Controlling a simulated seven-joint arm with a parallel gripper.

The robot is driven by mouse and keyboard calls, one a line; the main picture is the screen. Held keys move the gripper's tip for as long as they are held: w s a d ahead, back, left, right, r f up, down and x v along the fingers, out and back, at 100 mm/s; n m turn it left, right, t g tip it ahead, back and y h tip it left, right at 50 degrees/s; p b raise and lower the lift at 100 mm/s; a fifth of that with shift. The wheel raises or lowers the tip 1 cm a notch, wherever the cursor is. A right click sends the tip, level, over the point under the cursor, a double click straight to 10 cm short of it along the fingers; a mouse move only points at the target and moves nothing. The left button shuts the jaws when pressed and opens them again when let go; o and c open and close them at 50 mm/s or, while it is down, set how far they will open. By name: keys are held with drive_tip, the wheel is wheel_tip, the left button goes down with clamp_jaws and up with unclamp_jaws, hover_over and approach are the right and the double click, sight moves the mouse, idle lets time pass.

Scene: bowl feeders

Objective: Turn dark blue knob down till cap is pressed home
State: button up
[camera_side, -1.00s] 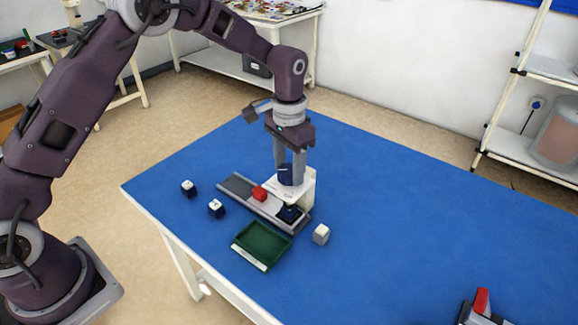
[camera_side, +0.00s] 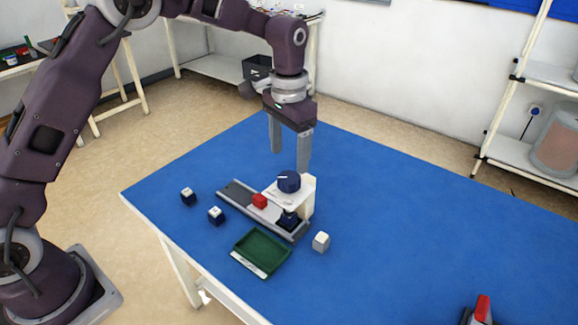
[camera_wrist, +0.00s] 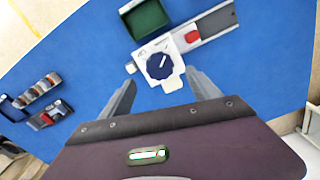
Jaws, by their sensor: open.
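The dark blue knob (camera_side: 289,181) sits on top of a white press frame (camera_side: 308,193), with a white pointer line on its top. The knob also shows in the wrist view (camera_wrist: 159,66). Below the frame's plate a dark blue piece (camera_side: 289,219) sits on the grey track (camera_side: 241,195); whether it is the cap, and whether it is fully pressed, I cannot tell. My gripper (camera_side: 289,160) is open and empty above the knob, its fingers apart and clear of it. In the wrist view the knob lies beyond the two fingertips (camera_wrist: 162,88).
A red block (camera_side: 260,201) sits on the track. A green tray (camera_side: 262,252) stands in front. Two dark blue cubes with white tops (camera_side: 188,196) (camera_side: 216,215) lie left, and a grey-white block (camera_side: 321,241) lies right. A red-and-grey device (camera_side: 482,310) is at the front right.

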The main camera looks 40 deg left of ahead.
drive_tip(key=shift+r, duration=0.35)
